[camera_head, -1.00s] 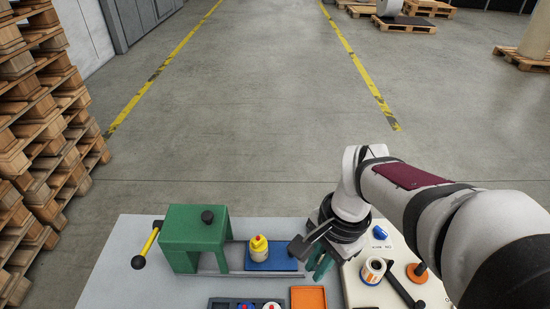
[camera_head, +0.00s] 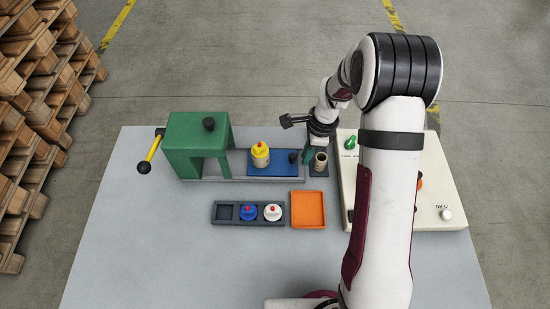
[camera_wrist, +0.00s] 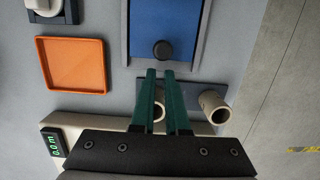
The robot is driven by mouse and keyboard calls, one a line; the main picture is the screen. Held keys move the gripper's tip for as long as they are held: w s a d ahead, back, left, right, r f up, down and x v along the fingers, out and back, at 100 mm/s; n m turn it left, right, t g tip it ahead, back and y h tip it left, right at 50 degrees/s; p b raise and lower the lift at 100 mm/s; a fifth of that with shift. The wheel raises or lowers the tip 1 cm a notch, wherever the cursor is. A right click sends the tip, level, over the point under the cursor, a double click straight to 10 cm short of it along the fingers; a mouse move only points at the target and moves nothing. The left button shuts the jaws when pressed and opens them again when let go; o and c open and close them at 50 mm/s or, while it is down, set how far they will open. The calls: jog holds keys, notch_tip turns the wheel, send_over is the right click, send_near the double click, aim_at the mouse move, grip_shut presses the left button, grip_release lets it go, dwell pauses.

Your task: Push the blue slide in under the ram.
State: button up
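The blue slide (camera_head: 262,170) lies flat on a grey track, right of the green press frame (camera_head: 198,148). A yellow pot with a red top (camera_head: 260,156) stands upright on it. The slide's black knob (camera_head: 293,157) is at its right end; the knob (camera_wrist: 163,50) also shows in the wrist view. The ram's underside is hidden by the frame. My gripper (camera_head: 306,158) points down just right of the slide. In the wrist view its teal fingers (camera_wrist: 160,72) have a narrow gap with nothing between them, close to the knob but apparently not gripping it.
Cream tubes (camera_wrist: 214,105) stand on a grey plate beside my fingers. A cream control box (camera_head: 440,205) is at right. An orange tray (camera_head: 308,208) and a dark holder (camera_head: 228,213) with two pots are in front. A yellow lever (camera_head: 153,150) is left of the frame.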

aim_at(268, 155)
jog(key=shift+f, duration=0.35)
jog(key=shift+a, duration=6.1)
jog(key=shift+d+r, duration=0.1)
jog(key=shift+d, duration=0.9)
jog(key=shift+r, duration=3.45)
